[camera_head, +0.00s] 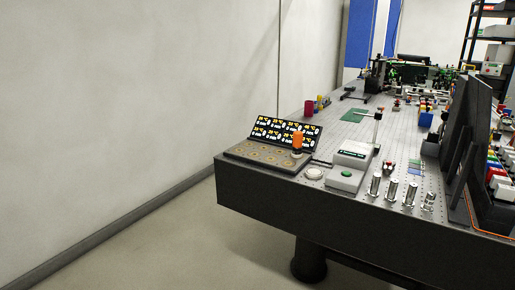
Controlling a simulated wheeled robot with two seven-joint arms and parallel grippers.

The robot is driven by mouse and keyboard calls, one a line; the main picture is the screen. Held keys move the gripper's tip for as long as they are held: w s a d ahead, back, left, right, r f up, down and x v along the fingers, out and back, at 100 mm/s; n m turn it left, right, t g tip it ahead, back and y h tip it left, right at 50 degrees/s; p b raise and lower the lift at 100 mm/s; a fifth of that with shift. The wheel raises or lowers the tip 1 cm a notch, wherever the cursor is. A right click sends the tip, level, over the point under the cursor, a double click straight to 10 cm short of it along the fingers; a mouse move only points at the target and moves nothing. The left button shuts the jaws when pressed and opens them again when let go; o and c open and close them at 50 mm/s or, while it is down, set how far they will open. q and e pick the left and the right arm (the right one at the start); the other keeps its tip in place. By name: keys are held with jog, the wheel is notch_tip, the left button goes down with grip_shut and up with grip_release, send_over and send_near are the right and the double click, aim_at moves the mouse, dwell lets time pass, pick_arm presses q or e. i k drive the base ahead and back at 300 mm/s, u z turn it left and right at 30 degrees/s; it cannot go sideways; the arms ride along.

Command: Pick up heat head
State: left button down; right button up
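No part labelled as the heat head can be read at this size. A small orange cylinder with a pale lower part (297,143) stands upright at the right side of a dark board with several round spots (262,155); I cannot tell if it is the heat head. A thin upright post with a pale top (377,125) rises behind this box. Neither of my grippers is in view.
The long perforated optical table (270,200) has its near left corner at the middle of the view. Several metal posts (391,188) stand by its front edge. Dark panels (470,130) block the right. The floor (170,250) at left is clear, beside a wall.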

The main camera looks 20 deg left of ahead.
aim_at(297, 152)
jog(key=u, duration=2.1)
jog(key=i, duration=1.95)
jog(key=z, duration=0.95)
